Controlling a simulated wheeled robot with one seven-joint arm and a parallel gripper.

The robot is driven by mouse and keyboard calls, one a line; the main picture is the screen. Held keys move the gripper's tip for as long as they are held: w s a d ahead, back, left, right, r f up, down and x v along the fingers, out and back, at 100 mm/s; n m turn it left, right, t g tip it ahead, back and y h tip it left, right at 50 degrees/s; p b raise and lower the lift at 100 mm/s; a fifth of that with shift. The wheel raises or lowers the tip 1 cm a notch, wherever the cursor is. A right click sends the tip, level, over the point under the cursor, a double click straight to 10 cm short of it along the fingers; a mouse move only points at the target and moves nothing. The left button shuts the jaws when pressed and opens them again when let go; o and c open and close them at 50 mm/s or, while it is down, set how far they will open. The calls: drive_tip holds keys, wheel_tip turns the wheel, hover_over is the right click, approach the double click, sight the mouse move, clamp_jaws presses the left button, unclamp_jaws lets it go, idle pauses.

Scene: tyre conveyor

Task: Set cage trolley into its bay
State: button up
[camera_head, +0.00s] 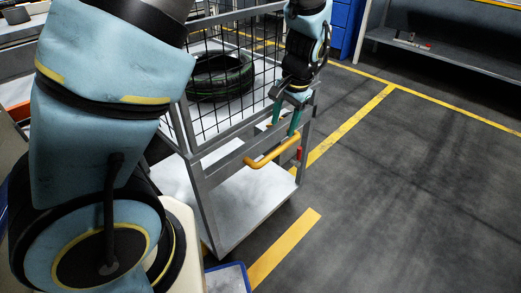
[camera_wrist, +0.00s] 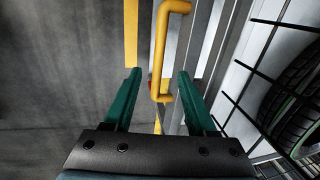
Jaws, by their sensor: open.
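The cage trolley (camera_head: 205,190) has a grey frame, black wire mesh sides and a pale lower deck. A black tyre (camera_head: 222,76) lies inside its cage, and a tyre also shows at the right of the wrist view (camera_wrist: 295,100). A yellow handle (camera_head: 272,152) sticks out from the trolley's near side. My gripper (camera_head: 283,122) is open just above the handle. In the wrist view the handle (camera_wrist: 158,55) lies between my two green fingers (camera_wrist: 158,76), with gaps on both sides. I cannot tell whether it is within their depth.
Yellow floor lines (camera_head: 345,130) run beside and past the trolley, with another stripe (camera_head: 285,247) in front. A grey bench (camera_head: 450,45) and a blue cabinet (camera_head: 346,22) stand at the back. A blue-rimmed bin (camera_head: 228,278) is at the bottom. The floor on the right is clear.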

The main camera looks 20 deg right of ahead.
sight(276, 151)
drive_tip(key=f, duration=0.3)
drive_tip(key=w+f, duration=0.1)
drive_tip(key=f, duration=0.6)
drive_tip(key=shift+w+a+f, duration=0.4)
clamp_jaws()
idle(1.0)
